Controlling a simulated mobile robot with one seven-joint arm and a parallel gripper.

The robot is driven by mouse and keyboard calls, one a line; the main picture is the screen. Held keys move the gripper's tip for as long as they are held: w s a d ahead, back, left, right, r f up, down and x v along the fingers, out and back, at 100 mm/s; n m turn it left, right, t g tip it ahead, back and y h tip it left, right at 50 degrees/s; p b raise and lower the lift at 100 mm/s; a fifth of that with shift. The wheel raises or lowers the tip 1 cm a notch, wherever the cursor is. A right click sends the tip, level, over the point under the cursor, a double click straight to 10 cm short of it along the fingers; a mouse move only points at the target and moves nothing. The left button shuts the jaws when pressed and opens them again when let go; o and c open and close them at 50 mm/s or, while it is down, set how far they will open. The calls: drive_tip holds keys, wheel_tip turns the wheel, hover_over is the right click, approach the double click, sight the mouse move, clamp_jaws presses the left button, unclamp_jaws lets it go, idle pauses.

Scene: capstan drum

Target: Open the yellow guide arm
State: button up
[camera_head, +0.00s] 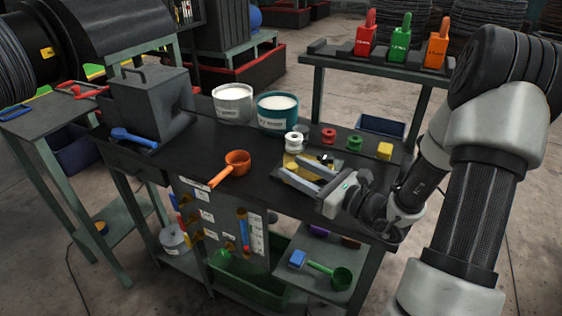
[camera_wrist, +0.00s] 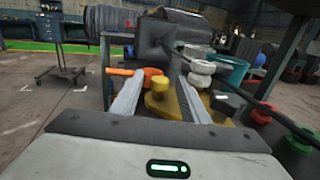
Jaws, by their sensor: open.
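The yellow guide arm (camera_head: 291,161) is low on the dark bench, mostly hidden behind my gripper in the head view. In the wrist view, a yellow round knob (camera_wrist: 160,84) stands above a wider yellow part (camera_wrist: 166,106), between and just beyond my fingers. My gripper (camera_head: 290,168) is open, its two grey fingers spread and pointing left, low over the bench. In the wrist view my gripper (camera_wrist: 157,76) has nothing clamped between its fingers. I cannot tell whether a finger touches the yellow part. A white spool (camera_head: 294,142) stands just behind it.
An orange ladle (camera_head: 236,160) lies left of my gripper. White (camera_head: 233,102) and teal (camera_head: 277,111) buckets stand behind. Red (camera_head: 328,135), green (camera_head: 354,143) and yellow (camera_head: 384,151) small pieces sit to the right. A dark rod (camera_wrist: 225,75) crosses the wrist view beside my right finger.

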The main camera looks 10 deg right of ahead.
sight(288, 165)
drive_tip(key=shift+x, duration=2.8)
clamp_jaws()
